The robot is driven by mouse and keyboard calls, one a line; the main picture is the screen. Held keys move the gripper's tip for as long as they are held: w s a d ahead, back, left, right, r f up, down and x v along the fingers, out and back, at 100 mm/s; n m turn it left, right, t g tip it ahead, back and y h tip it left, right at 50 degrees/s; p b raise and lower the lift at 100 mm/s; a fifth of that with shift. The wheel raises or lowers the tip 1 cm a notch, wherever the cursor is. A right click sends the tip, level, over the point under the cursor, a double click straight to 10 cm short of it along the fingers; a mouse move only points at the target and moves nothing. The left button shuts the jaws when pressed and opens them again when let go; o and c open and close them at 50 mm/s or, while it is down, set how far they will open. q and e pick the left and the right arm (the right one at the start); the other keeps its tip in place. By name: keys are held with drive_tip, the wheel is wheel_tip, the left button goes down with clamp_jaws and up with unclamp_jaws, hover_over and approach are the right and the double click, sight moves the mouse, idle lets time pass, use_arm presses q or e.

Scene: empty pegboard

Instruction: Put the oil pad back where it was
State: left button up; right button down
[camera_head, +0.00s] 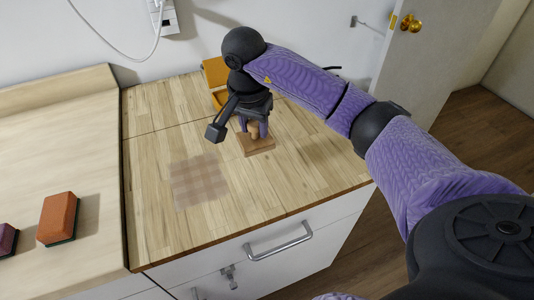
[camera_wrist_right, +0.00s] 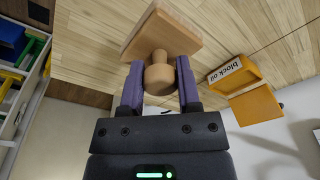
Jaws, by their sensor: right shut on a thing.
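The oil pad (camera_head: 258,147) looks like a flat wooden block with a round wooden knob. In the head view it is at the right part of the wooden counter; I cannot tell if its base touches the surface. My right gripper (camera_head: 256,132) comes down over it. In the right wrist view the gripper (camera_wrist_right: 158,75) has its two purple fingers on either side of the knob (camera_wrist_right: 158,80), shut on it, with the block (camera_wrist_right: 161,38) beyond the fingertips. My left gripper is not in view.
An orange open box (camera_head: 215,72) stands by the wall behind my right gripper; its label reads "block oil" in the wrist view (camera_wrist_right: 235,75). A checkered patch (camera_head: 200,181) lies front left on the counter. An orange-brown sponge-like block (camera_head: 58,218) is on the left worktop.

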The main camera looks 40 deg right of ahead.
sight(253, 131)
wheel_tip(253, 131, down, 10)
drive_tip(key=shift+r+b, duration=0.2)
drive_tip(key=shift+b, duration=0.65)
drive_tip(key=shift+d+r, duration=0.1)
drive_tip(key=shift+c, duration=1.5)
unclamp_jaws()
drive_tip(key=r+p, duration=0.1)
drive_tip(key=r, duration=0.2)
drive_tip(key=a+r, duration=0.1)
drive_tip(key=r, duration=0.3)
drive_tip(key=r+p, duration=0.1)
drive_tip(key=r, duration=0.3)
drive_tip(key=shift+s+a+r+p, duration=0.15)
drive_tip(key=shift+s+p, duration=0.15)
drive_tip(key=shift+s, duration=0.1)
drive_tip(key=shift+s+r, duration=0.1)
drive_tip(key=shift+r, duration=0.25)
